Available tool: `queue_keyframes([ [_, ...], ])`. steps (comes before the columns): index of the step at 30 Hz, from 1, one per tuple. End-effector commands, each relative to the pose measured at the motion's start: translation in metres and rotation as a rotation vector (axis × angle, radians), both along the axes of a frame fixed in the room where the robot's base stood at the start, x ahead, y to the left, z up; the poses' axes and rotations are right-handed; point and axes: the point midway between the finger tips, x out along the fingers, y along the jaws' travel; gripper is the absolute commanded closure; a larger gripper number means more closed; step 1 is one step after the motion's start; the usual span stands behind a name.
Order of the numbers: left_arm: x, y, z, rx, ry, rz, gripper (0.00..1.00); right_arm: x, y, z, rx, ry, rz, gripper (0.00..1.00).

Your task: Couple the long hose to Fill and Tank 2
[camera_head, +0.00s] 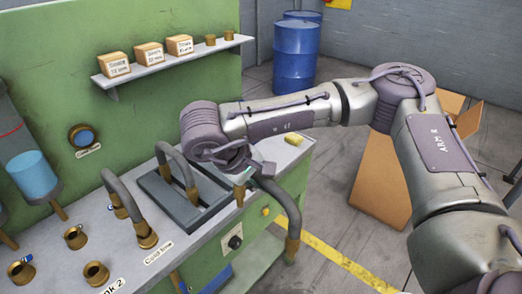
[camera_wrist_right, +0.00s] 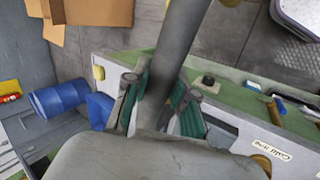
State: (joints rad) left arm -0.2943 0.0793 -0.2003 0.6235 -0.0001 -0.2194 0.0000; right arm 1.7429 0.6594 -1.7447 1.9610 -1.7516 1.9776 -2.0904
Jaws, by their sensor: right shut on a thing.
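My right gripper (camera_head: 252,172) is shut on a grey hose (camera_head: 283,195), held over the right edge of the bench. In the right wrist view the hose (camera_wrist_right: 190,40) runs between the green-padded fingers (camera_wrist_right: 165,108). A label ending in "k 2" (camera_head: 113,287) is at the bottom edge, below a brass port (camera_head: 95,273). More brass ports (camera_head: 75,237) (camera_head: 20,272) stand at the left. I cannot read a Fill label. My left gripper is not in view.
A second hose (camera_head: 171,150) arches over the dark tray (camera_head: 160,187). A third hose (camera_head: 122,198) has an end at the port by the "Cold line" label (camera_head: 158,253). A shelf (camera_head: 175,62) holds labelled boxes. A yellow sponge (camera_head: 294,139) lies behind the gripper.

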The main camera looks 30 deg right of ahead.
Motion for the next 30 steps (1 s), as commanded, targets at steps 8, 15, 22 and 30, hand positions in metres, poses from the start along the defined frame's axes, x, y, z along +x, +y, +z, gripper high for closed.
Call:
queue_keyframes([
  [8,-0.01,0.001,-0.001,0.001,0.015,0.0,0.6,-0.045,0.023,-0.046,-0.002,0.006,-0.09,1.0],
  [15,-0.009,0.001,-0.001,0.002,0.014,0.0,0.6,-0.077,0.039,-0.078,-0.002,0.004,-0.161,1.0],
  [22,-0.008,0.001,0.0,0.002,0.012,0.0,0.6,-0.087,0.048,-0.087,0.001,-0.004,-0.177,1.0],
  [30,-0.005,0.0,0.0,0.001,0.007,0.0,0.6,-0.087,0.048,-0.087,0.0,-0.001,-0.174,1.0],
])
